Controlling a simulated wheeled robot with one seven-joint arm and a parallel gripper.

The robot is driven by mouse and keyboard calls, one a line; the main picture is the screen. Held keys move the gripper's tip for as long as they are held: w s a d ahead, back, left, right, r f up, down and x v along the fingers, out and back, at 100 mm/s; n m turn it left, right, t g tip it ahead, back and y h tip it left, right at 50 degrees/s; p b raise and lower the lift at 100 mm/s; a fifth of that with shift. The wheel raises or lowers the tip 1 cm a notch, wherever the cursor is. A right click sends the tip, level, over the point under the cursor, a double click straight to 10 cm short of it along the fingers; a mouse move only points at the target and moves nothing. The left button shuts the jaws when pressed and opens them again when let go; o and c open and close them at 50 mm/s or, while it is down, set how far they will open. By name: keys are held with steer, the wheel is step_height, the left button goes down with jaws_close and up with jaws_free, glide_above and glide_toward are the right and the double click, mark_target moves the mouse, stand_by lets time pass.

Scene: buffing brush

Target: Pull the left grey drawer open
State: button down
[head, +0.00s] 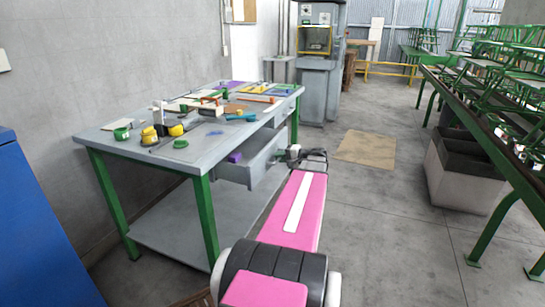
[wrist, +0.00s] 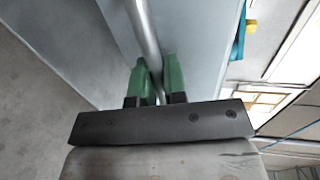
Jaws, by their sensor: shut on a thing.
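The left grey drawer (head: 264,166) sits under the bench top in the head view. It stands pulled out from the bench, with its inside partly in view and a purple thing (head: 235,157) inside. My gripper (head: 293,153) is at the drawer's front, low beside the bench. In the wrist view my gripper's green fingers (wrist: 153,84) are on either side of a round metal handle bar (wrist: 147,35), shut on it. The bar runs along a grey drawer face (wrist: 195,45). In the head view the handle is mostly hidden by my gripper.
The grey bench (head: 150,150) with green legs holds several tools, yellow and green containers and blocks. A second grey drawer (head: 279,115) is farther right. A grey bin (head: 460,175) and green racks stand at right. The floor between is clear, with a brown mat (head: 366,147).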

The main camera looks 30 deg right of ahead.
steer(key=f+v, duration=0.3)
steer(key=v, duration=1.3)
steer(key=shift+s+d, duration=0.2)
steer(key=shift+s, duration=0.25)
steer(key=shift+f, duration=0.15)
steer(key=c, duration=1.2)
jaws_free()
steer(key=v, duration=1)
steer(key=shift+s+d, duration=0.2)
steer(key=shift+s, duration=0.15)
